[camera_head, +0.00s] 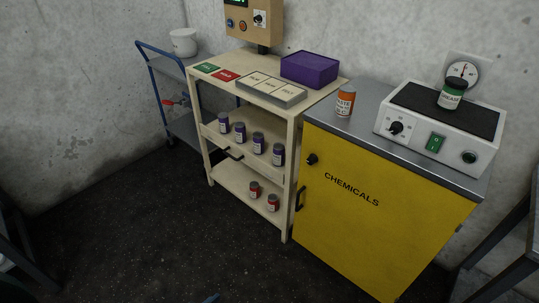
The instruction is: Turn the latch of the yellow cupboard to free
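The yellow cupboard (345,235), lettered CHEMICALS, stands at the right under a grey worktop. Its door looks closed. A small black latch knob (312,159) sits near the door's upper left corner; its exact turn position is too small to tell. A black upright door handle (300,198) is below it, along the left edge. Neither of my grippers can be made out in the head view.
An orange jar (345,101) and a white device (397,148) bearing a dark green jar (452,95) stand on the worktop. A wooden shelf unit (289,172) with several jars adjoins the cupboard's left. Floor in front (170,235) is mostly clear. Dark grey frames edge both sides.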

